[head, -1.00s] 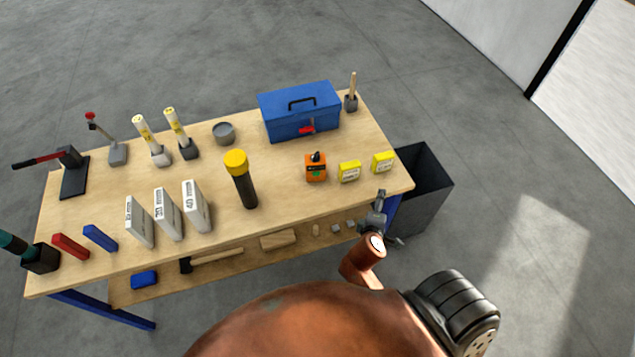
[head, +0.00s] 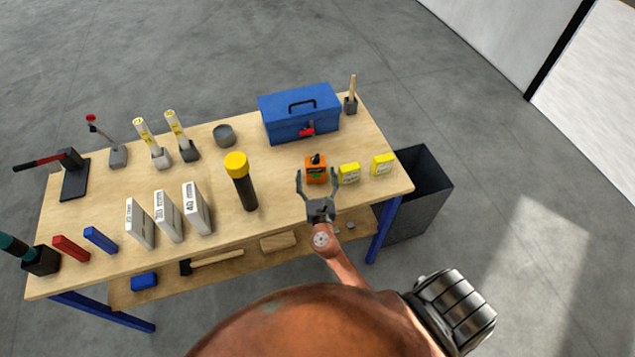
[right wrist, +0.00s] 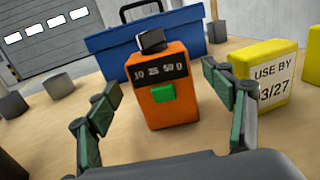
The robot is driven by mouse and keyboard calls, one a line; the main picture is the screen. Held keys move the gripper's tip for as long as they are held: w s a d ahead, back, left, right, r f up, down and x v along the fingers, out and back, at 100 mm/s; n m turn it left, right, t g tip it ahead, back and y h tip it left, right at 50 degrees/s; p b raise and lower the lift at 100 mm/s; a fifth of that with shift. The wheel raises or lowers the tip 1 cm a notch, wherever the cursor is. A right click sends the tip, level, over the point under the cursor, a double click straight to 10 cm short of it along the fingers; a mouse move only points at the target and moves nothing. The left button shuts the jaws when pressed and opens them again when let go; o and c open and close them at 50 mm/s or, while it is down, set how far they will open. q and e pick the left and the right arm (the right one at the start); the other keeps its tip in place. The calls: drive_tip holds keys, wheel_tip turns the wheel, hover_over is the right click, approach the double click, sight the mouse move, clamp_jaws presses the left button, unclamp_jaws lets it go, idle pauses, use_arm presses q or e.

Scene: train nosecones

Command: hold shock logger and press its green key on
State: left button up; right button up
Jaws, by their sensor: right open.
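The shock logger is an orange box (head: 315,169) with a black knob on top, standing upright near the table's right front. In the right wrist view the orange logger (right wrist: 163,88) shows a black scale strip and a square green key (right wrist: 163,93) on its front face. My right gripper (head: 317,178) is open, its fingers pointing at the logger. In the right wrist view the fingers (right wrist: 160,100) stand to the left and right of the logger, with nothing between them gripped; I cannot tell whether they reach beside it. My left gripper is not in view.
Two yellow boxes (head: 349,172) (head: 383,163) stand right of the logger, the nearer one close to my right finger. A blue toolbox (head: 300,113) stands behind. A yellow-capped black cylinder (head: 241,182) is to the left. A dark bin (head: 420,200) stands beyond the table's right edge.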

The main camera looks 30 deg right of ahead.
sight(316, 172)
drive_tip(key=shift+x, duration=1.85)
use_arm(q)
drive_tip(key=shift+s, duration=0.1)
use_arm(e)
drive_tip(key=shift+c, duration=0.5)
drive_tip(key=c, duration=1.4)
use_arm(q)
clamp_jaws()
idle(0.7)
